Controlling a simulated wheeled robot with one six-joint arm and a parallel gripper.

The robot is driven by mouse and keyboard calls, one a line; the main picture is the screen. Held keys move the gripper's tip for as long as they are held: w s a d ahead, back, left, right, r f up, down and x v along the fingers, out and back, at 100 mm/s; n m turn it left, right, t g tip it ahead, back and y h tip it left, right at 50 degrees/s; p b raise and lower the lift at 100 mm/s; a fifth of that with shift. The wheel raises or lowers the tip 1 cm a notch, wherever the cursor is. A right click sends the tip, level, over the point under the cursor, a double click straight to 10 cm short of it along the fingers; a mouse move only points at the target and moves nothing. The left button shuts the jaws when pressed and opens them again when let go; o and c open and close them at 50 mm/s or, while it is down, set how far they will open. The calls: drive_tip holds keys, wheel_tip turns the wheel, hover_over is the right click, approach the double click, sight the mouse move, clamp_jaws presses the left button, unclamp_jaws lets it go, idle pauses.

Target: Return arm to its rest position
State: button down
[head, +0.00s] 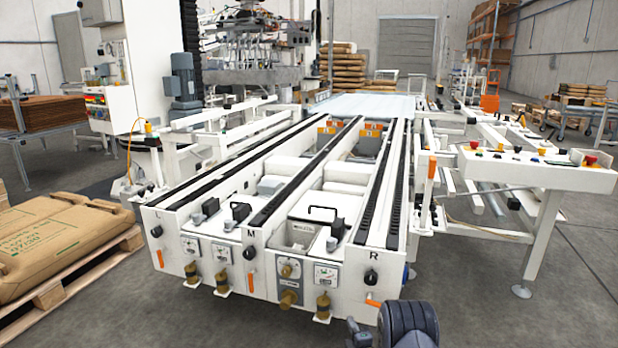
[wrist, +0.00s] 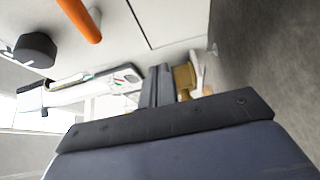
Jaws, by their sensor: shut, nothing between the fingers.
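My gripper (wrist: 158,72) shows in the wrist view with its two dark fingers together and nothing between them. Its dark, blue-grey body fills the bottom of that view. The fingers are in front of the white conveyor machine's front face, close to a brass fitting (wrist: 185,78) and a small gauge panel (wrist: 128,76); I cannot tell how large the gap is. In the head view, a dark rounded part of my arm shows at the bottom edge, right of centre, just in front of the machine's right front corner.
The conveyor machine (head: 190,257) fills the middle, with knobs and orange levers (head: 373,300) on its front. A pallet (head: 62,290) with brown sacks (head: 60,240) stands at left. A control desk (head: 540,173) stands at right. Bare floor (head: 480,310) lies at front right.

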drive_tip(key=shift+s+d, duration=0.1)
drive_tip(key=shift+s, duration=0.4)
